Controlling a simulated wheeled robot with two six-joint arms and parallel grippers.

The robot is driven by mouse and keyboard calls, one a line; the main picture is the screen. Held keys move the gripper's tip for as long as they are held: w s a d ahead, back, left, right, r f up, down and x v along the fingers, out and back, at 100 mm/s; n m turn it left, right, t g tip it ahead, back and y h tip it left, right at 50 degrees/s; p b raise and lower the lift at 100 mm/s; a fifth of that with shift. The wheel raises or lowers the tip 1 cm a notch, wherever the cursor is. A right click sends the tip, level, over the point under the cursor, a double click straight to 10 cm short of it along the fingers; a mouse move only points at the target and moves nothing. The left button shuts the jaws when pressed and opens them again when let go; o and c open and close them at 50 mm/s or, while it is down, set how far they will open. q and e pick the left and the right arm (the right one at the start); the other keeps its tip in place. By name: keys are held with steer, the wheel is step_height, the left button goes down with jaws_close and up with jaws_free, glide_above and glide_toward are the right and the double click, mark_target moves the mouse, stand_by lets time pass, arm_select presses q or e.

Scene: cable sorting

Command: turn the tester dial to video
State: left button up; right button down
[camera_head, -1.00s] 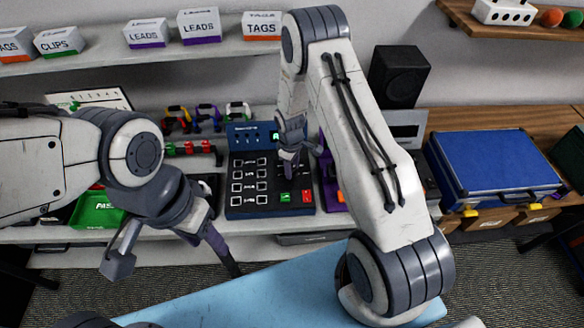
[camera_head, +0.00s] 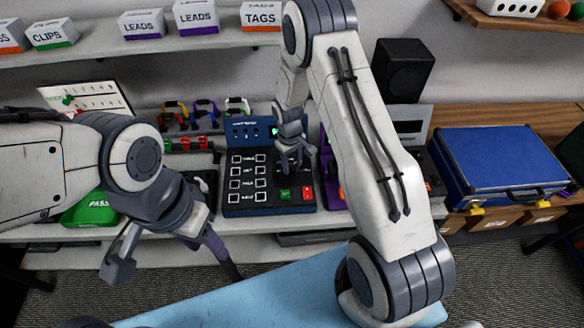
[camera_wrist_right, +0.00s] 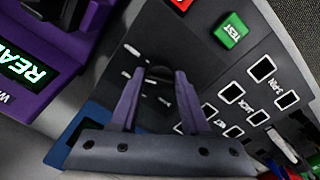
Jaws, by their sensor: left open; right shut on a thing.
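The tester (camera_head: 273,195) is a dark box with a blue back panel, a green button, a red button and rows of white-outlined squares, on the bench at the centre. My right gripper (camera_head: 292,165) is over its upper right part. In the right wrist view, my right gripper (camera_wrist_right: 158,88) is shut on the black round dial (camera_wrist_right: 160,73), with a purple finger on each side. White labels around the dial are too small to read, so its setting cannot be told. My left gripper (camera_head: 174,270) is open and empty, in front of the bench at left.
A purple device (camera_wrist_right: 35,100) with a lit green screen stands beside the tester. A blue case (camera_head: 500,165) lies at right.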

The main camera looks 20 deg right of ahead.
mark_target(290, 165)
steer(key=shift+s+a+m+b, duration=0.1)
steer(key=shift+m+b, duration=1.1)
steer(key=shift+m, duration=1)
steer(key=shift+c, duration=2.2)
jaws_free()
steer(key=shift+r, duration=0.3)
step_height(290, 165, up, 10)
steer(key=b, duration=0.2)
steer(key=shift+a+b, duration=0.3)
